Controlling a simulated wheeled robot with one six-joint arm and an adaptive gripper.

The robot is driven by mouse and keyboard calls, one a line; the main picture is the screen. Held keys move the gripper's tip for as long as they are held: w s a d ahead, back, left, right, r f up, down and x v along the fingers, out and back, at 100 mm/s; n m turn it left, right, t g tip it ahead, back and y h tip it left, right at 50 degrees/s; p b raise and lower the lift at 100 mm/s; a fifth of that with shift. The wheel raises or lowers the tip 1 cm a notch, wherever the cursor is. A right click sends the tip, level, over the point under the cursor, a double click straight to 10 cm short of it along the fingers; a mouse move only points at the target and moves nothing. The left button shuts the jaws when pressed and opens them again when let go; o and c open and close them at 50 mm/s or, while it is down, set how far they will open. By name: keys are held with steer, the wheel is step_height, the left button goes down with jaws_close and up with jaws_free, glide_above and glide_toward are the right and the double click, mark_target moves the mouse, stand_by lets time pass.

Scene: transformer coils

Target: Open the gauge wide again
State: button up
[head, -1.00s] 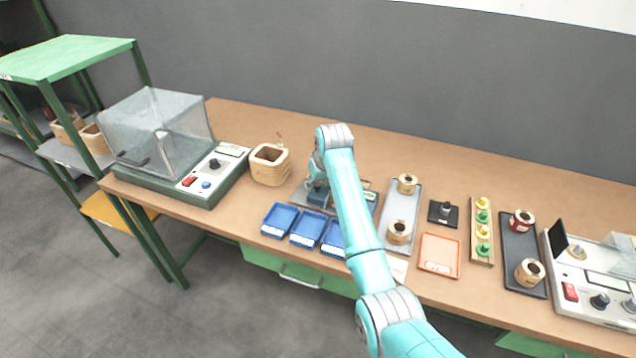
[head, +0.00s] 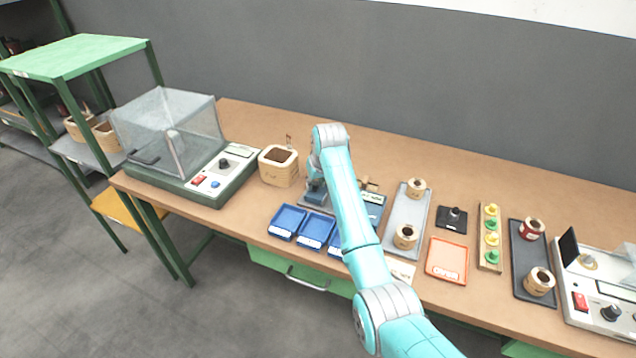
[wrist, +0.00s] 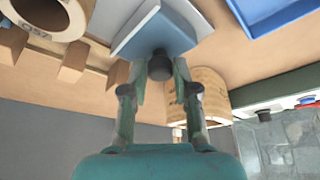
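The gauge shows in the wrist view as a blue and pale grey block (wrist: 150,30) with a round black knob (wrist: 160,66). My gripper (wrist: 160,78) has its two fingertips on either side of this knob, close against it with no clear gap. In the head view my gripper (head: 316,190) is low over the gauge's grey base (head: 310,201), behind the blue trays. My own arm hides much of the gauge there, so its opening cannot be read.
Blue trays (head: 287,221) lie in front of the gauge. A wooden box (head: 279,168) stands to its left, beside a machine with a clear cover (head: 168,125). A grey tray (head: 408,222) with two coils lies right of my arm. In the wrist view, a pale ring-shaped coil (wrist: 78,14) is near.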

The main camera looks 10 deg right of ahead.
steer(key=shift+o, duration=1.2)
steer(key=v, duration=1.2)
